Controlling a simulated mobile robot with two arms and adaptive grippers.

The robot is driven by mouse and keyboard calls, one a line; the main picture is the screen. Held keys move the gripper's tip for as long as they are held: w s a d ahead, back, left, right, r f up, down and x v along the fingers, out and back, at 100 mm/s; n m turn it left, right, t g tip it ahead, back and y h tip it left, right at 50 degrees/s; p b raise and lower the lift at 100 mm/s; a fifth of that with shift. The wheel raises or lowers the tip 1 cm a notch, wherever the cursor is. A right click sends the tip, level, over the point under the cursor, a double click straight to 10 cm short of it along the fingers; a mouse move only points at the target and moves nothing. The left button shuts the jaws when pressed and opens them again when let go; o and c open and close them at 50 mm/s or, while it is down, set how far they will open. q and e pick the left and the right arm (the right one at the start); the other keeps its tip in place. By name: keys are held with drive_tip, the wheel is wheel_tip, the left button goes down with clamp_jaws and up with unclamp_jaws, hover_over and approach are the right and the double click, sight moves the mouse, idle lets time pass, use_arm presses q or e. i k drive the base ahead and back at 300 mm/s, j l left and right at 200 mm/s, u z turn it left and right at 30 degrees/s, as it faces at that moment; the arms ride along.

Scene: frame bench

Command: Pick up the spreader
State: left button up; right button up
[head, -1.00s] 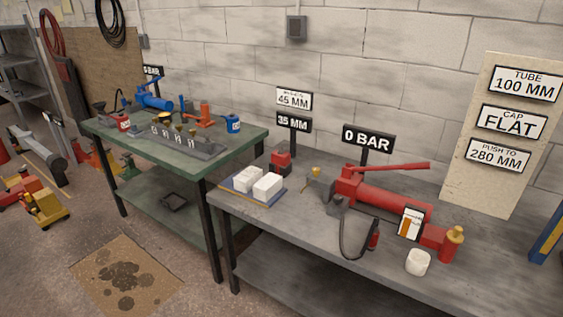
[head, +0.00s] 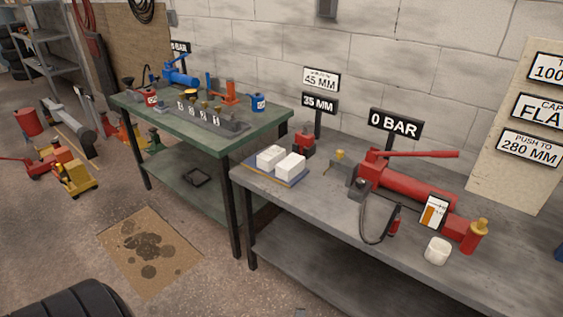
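I cannot tell for sure which thing is the spreader. A small red and dark block-shaped tool (head: 304,141) stands at the back left of the grey bench (head: 330,215), by the 35 MM sign (head: 319,104), and may be it. A red hydraulic pump (head: 410,187) with a long handle lies on the same bench, with a black hose (head: 370,238) at its front. Neither of my grippers shows in the head view.
White blocks (head: 290,165) lie on a blue-edged pad left of the pump. A white cup (head: 438,250) stands near the front edge. A green bench (head: 190,135) with several tools is at the left. A black tyre (head: 75,302) is at the lower left.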

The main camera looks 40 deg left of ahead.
sight(303, 137)
drive_tip(key=u, duration=1.15)
